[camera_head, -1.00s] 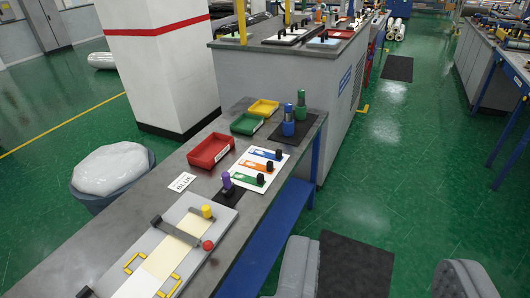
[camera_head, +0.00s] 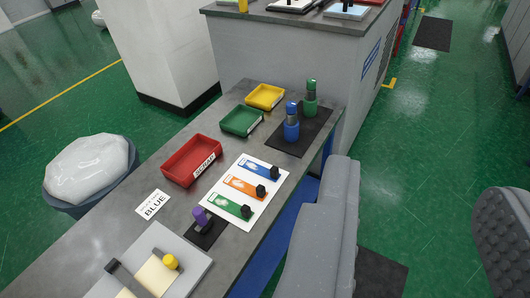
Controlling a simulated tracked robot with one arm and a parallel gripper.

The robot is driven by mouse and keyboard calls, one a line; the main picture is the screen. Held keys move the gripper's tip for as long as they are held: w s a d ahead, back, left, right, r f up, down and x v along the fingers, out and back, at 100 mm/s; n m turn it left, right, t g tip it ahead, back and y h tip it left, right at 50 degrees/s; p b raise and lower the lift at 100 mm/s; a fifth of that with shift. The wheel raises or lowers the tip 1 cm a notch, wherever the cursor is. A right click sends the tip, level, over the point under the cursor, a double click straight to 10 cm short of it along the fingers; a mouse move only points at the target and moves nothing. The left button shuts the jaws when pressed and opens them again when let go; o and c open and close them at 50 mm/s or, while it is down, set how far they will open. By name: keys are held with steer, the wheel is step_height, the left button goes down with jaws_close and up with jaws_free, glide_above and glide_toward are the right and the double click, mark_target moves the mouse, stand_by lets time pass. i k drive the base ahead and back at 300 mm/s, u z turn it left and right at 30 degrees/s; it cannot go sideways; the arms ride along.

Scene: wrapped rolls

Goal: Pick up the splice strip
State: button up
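Three coloured strips, blue (camera_head: 258,168), orange (camera_head: 243,186) and green (camera_head: 228,205), lie on a white sheet (camera_head: 213,206) on the grey bench, each with a black knob at its right end. A white card (camera_head: 153,205) reading "BLUE" lies to their left. At the lower left, a grey board (camera_head: 189,268) with a yellow knob carries a cream strip (camera_head: 155,278), cut off by the frame. My gripper (camera_head: 418,225) shows as two grey fingers at the lower right, wide apart and empty. It is over the floor side, right of the bench.
A red tray (camera_head: 191,160), a green tray (camera_head: 241,121) and a yellow tray (camera_head: 265,97) line the bench. Blue (camera_head: 291,124) and green (camera_head: 310,98) bottle-like tools stand on a dark mat. A purple-knobbed tool (camera_head: 201,218) stands near the board. A bin (camera_head: 88,172) sits left.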

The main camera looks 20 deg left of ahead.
mark_target(273, 174)
steer(key=z, duration=0.05)
steer(key=i, duration=1.35)
steer(key=u, duration=0.25)
